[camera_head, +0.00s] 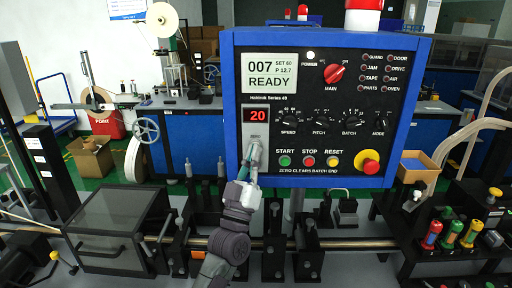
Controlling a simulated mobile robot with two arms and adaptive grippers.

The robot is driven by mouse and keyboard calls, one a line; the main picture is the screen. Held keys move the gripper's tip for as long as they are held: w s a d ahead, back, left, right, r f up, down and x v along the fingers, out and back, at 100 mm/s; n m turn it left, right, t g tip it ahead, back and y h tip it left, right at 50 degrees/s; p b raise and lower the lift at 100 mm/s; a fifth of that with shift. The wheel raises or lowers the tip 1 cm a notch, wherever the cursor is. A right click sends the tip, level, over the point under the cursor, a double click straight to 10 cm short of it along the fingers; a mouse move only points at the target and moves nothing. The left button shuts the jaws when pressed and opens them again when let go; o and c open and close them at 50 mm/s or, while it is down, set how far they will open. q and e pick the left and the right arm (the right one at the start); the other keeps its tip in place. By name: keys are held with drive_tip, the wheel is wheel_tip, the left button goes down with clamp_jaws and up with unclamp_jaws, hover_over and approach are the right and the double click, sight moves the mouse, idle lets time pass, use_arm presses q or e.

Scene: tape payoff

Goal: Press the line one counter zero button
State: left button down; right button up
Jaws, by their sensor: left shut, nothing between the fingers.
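A blue-framed black control panel (300,112) fills the middle of the head view. Its white screen (271,75) reads 007 and READY. A red counter display (257,115) below it reads 20. My left gripper (255,146) is shut and empty, its fingertips pointing up at the strip just below the counter. My right gripper is not in view.
Green start (285,160), red stop (308,160) and yellow reset (333,160) buttons sit right of my fingertips, with a red emergency knob (370,162) farther right. Black knobs line the row above. A dark covered box (117,222) stands lower left, beside a horizontal shaft.

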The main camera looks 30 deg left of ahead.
use_arm(q)
drive_tip(key=shift+w, duration=0.1)
idle(0.5)
drive_tip(key=shift+w+a, duration=0.2)
drive_tip(key=shift+w, duration=0.1)
drive_tip(key=shift+s, duration=0.15)
drive_tip(key=shift+s+d, duration=0.2)
drive_tip(key=shift+s, duration=0.05)
drive_tip(key=s+d+p, duration=0.2)
drive_tip(key=s, duration=0.3)
drive_tip(key=shift+s+d, duration=0.25)
drive_tip(key=shift+d, duration=0.05)
idle(0.3)
idle(0.8)
